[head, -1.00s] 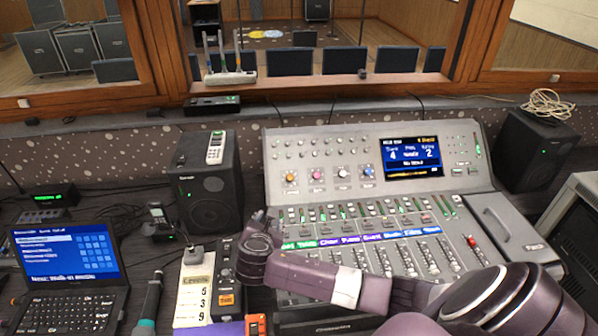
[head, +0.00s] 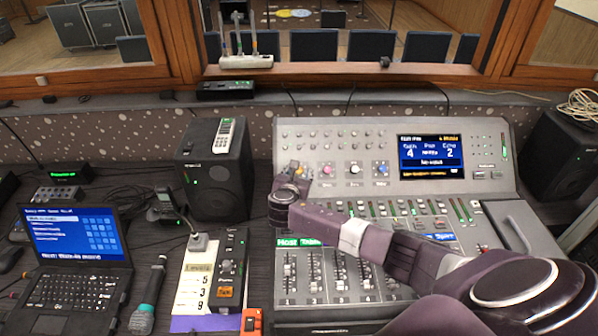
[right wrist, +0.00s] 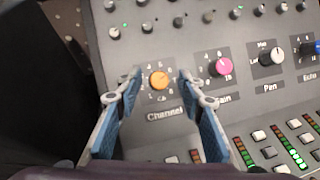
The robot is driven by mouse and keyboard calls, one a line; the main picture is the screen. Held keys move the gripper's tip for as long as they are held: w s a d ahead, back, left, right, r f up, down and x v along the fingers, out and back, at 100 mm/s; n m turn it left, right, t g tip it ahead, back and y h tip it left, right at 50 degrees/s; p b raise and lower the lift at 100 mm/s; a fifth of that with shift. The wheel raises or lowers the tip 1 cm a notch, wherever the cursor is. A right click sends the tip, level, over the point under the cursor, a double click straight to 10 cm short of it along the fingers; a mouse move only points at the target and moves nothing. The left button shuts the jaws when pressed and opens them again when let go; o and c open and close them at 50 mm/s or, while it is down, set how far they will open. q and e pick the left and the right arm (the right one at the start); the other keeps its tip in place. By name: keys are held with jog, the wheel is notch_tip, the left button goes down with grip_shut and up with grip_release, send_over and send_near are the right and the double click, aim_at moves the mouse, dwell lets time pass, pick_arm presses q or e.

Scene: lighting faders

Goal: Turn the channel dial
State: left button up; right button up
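The channel dial is an orange knob (right wrist: 159,80) above the word "Channel", with small numbers around it, on the mixing console (head: 290,138). In the right wrist view it stands between the two fingers of my right gripper (right wrist: 160,75). The fingers are spread, with a gap on each side of the knob. In the head view my right gripper (head: 300,172) is over the left end of the knob row and mostly hides the dial. The console screen (head: 431,157) shows a large 4 and a large 2. My left gripper is not in view.
A pink knob (right wrist: 220,67) sits close to the right of the dial, then a white knob (right wrist: 273,57). A black speaker (head: 215,175) stands just left of the console. Faders (head: 340,270) lie below my right arm. A laptop (head: 70,265) is at the left.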

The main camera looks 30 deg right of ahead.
jog(key=shift+a, duration=0.1)
jog(key=shift+w, duration=0.1)
jog(key=shift+c, duration=1.3)
grip_shut()
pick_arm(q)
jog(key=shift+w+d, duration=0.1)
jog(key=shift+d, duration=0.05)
